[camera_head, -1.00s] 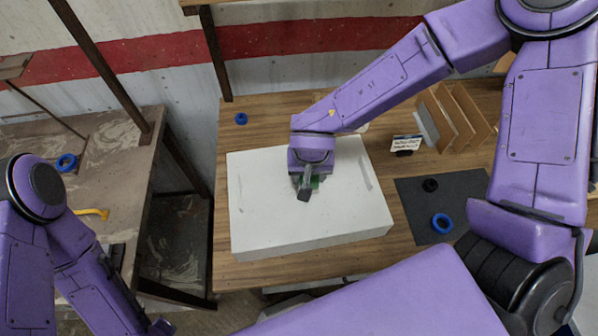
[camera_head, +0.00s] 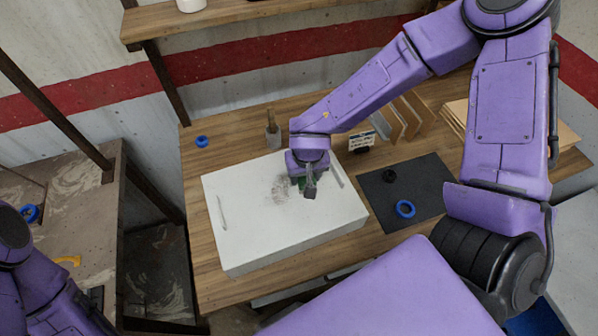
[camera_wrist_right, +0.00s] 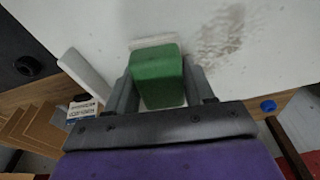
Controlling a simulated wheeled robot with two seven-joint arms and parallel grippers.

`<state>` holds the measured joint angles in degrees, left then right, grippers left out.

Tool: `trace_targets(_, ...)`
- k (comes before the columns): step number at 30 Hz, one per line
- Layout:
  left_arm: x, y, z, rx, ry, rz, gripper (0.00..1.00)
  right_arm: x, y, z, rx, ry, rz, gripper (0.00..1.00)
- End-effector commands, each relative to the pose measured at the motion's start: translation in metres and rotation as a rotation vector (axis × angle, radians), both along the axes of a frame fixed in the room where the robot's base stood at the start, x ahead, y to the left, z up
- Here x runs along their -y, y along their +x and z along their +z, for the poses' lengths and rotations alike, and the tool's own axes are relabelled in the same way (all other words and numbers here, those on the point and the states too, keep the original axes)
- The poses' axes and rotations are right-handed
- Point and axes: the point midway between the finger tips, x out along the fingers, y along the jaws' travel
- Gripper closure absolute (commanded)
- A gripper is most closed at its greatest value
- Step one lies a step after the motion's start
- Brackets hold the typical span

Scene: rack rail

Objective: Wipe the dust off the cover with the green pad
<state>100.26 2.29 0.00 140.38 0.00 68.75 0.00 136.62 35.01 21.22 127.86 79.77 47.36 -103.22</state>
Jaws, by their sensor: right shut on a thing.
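The cover is a large white box-like slab (camera_head: 250,240) on the wooden table, with a thin raised handle near its left and right edges. A grey smudge of dust (camera_head: 280,189) lies on its top, just left of my right gripper; it also shows in the right wrist view (camera_wrist_right: 222,35). My right gripper (camera_head: 309,190) is over the cover and shut on the green pad (camera_wrist_right: 158,75). The pad's far end is at or close to the white surface; contact is hard to tell. My left arm shows at the lower left, but its gripper is out of view.
A small labelled card (camera_head: 361,141), upright boards (camera_head: 408,117) and a brown bottle-like item (camera_head: 272,130) stand behind. Another blue ring (camera_head: 201,141) lies back left.

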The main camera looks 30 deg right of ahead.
Motion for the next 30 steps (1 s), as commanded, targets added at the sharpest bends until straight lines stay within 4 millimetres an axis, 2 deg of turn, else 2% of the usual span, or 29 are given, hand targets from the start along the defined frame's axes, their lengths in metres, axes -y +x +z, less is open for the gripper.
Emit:
trace_targets(1,0.0,0.0,0.0,0.0,0.0,0.0,0.62,-0.002,0.003,0.016,0.011,0.006,0.0,0.8)
trace_targets(18,0.0,0.0,0.0,0.0,0.0,0.0,0.62,-0.002,0.001,0.064,0.006,0.004,0.001,0.8)
trace_targets(30,0.0,0.0,0.0,0.0,0.0,0.0,0.62,-0.002,0.001,0.074,0.004,0.003,0.004,0.8)
